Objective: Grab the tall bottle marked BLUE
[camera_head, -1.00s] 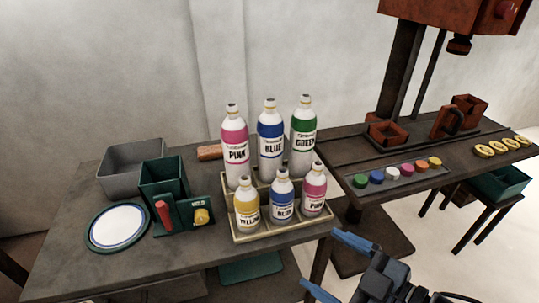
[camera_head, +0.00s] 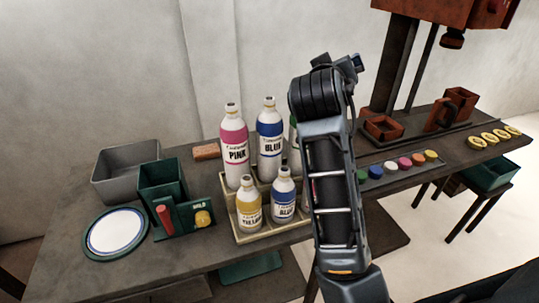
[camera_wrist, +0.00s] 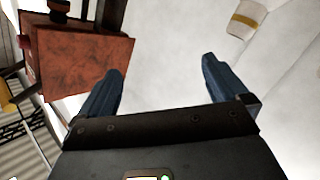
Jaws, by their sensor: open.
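The tall bottle marked BLUE (camera_head: 269,143) stands upright in the back row of a beige rack (camera_head: 238,235), just right of the tall PINK bottle (camera_head: 234,150). A short BLUE bottle (camera_head: 283,198) and a short YELLOW bottle (camera_head: 249,208) stand in front. My arm hides most of the tall GREEN bottle (camera_head: 294,135) and the short bottle in front of it. In the wrist view my gripper (camera_wrist: 160,85) is open, with nothing between its two blue fingers. No bottle in the rack shows there. In the head view the fingers cannot be made out.
Left of the rack are a green box (camera_head: 162,184), a grey bin (camera_head: 115,172) and a plate (camera_head: 116,232). Colored caps (camera_head: 404,163) and a red press (camera_head: 430,12) are on the right table. A brown block (camera_head: 206,151) lies behind the rack.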

